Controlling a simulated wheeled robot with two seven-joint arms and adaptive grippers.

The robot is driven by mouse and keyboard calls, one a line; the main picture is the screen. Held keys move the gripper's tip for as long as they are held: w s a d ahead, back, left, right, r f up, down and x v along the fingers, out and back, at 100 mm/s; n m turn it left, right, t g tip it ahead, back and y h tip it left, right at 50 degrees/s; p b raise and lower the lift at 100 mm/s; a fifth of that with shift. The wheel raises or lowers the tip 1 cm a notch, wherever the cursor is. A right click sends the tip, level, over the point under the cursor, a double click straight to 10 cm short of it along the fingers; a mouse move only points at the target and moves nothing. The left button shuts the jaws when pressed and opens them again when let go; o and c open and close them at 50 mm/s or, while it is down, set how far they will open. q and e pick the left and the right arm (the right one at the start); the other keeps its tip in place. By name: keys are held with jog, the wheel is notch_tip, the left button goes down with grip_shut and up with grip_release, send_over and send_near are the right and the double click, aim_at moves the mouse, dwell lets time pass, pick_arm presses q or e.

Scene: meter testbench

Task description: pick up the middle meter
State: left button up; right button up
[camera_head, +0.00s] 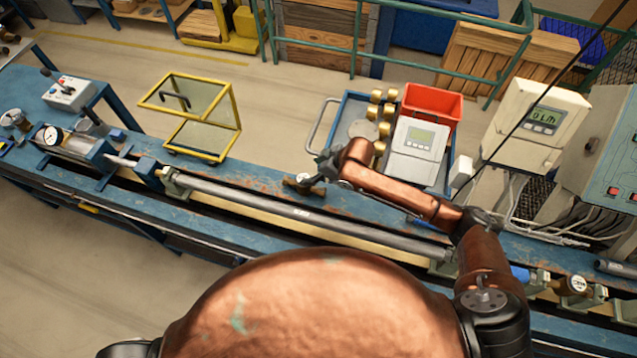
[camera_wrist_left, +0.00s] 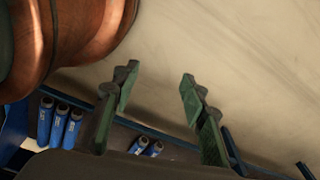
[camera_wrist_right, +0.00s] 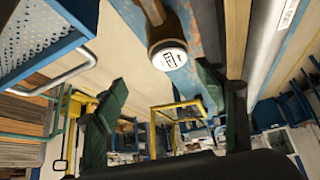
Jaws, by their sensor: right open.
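The middle meter (camera_head: 303,183) is a small brass body with a round white dial, lying on the blue bench just behind the long grey pipe. My right gripper (camera_head: 325,166) is beside it on its right, partly hidden by my arm. In the right wrist view the meter's white dial (camera_wrist_right: 168,56) shows near the fingertips, between the two green fingers of my right gripper (camera_wrist_right: 162,80), which are open and empty. My left gripper (camera_wrist_left: 154,82) is open and empty above the floor in the left wrist view; the head view does not show it.
Another brass meter (camera_head: 578,285) sits at the bench's right end. The grey pipe (camera_head: 300,213) runs along the bench. Behind stand a yellow frame cart (camera_head: 234,106), a blue trolley (camera_head: 340,125) and a red bin (camera_head: 432,103). Blue cylinders (camera_wrist_left: 60,125) show in the left wrist view.

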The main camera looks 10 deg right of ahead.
aim_at(313, 187)
jog(key=f, duration=0.1)
jog(key=s+f, duration=0.1)
jog(key=f, duration=0.1)
jog(key=shift+a+g, duration=0.15)
jog(key=shift+g, duration=0.15)
jog(key=shift+w+a+f+p, duration=0.2)
jog(key=shift+a+f+p, duration=0.25)
jog(key=shift+f, duration=0.1)
jog(key=p+x, duration=0.1)
jog(key=x, duration=0.2)
jog(key=shift+a+f, duration=0.1)
jog(key=shift+a, duration=0.15)
jog(key=shift+a+f, duration=0.1)
jog(key=shift+f, duration=0.2)
jog(key=shift+w, duration=0.1)
jog(key=shift+c, duration=1)
grip_shut()
pick_arm(q)
jog(key=shift+s+r, duration=0.45)
jog(key=shift+r, duration=0.4)
